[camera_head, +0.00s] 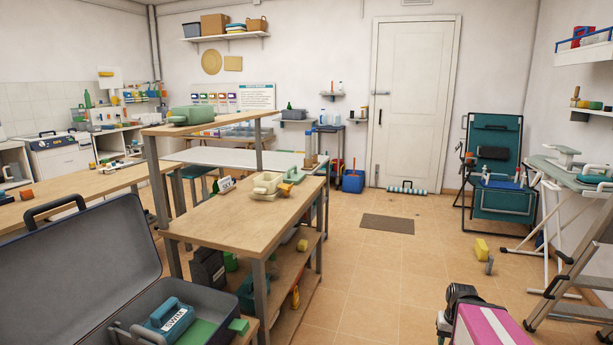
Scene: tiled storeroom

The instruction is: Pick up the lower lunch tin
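A pale cream lunch tin (267,184) with a rounded lid and a handle appears to stand on the lower wooden bench top (225,213), near its middle. A green tin-like box (192,115) with a handle stands on the raised wooden shelf (215,124) above and behind it. I cannot make out my gripper in this view.
An open grey case (95,258) holding a blue "SWIM" box (171,318) stands at front left. A shelf post (157,182) rises at the bench's left. A pink box-like shape (490,326) is at bottom right. Floor right of the bench is mostly clear.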

